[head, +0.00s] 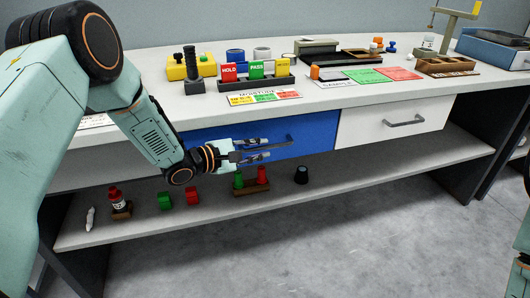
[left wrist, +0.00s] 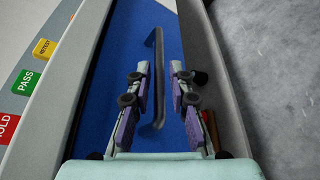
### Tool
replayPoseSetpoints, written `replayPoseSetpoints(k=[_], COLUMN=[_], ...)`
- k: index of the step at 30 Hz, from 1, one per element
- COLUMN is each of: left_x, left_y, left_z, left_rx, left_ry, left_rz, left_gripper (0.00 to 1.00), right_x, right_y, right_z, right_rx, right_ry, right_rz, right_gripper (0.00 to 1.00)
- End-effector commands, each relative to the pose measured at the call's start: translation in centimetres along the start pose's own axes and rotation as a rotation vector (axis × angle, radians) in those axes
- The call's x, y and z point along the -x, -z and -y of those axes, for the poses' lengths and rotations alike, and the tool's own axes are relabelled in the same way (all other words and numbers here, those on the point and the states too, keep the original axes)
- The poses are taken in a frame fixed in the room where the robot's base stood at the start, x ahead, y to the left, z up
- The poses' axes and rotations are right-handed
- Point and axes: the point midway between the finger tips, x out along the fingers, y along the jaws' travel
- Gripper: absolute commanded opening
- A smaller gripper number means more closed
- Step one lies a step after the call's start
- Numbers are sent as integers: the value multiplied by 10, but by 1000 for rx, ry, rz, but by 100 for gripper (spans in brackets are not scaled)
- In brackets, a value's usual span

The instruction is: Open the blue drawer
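The blue drawer (head: 312,141) sits under the worktop, left of a white drawer, and its front looks about flush with it. Its dark bar handle (head: 289,138) also shows in the left wrist view (left wrist: 158,75). My left gripper (head: 268,149) is in front of the blue drawer at the handle. In the left wrist view its two fingers (left wrist: 160,88) are apart, with the handle between them in the picture and a gap on each side. I cannot tell how deep the handle lies between them. My right gripper is not in view.
The white drawer (head: 360,128) is to the right. A lower shelf (head: 340,176) holds small items, including a black cup (head: 301,174) and a wooden rack (head: 252,189) with red and green pieces. The worktop (head: 140,66) carries signs, blocks and trays. The floor in front is clear.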

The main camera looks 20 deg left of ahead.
Motion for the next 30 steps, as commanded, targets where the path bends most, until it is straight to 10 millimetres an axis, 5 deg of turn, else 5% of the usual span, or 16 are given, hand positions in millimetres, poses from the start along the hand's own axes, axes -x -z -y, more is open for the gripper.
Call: replayPoseSetpoints(k=[6, 15, 23, 30], left_x=[-22, -24, -24, -24], left_y=[1, 0, 0, 0], left_z=[1, -1, -1, -1], left_rx=[-1, 0, 0, -1], left_ry=[1, 0, 0, 0], left_rz=[0, -1, -1, 0], left_gripper=[21, 21, 0, 0], right_x=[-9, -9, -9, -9], right_y=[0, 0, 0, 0], right_z=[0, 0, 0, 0], right_rx=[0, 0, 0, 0], right_ry=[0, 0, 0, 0], right_rz=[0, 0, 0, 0], right_gripper=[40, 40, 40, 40])
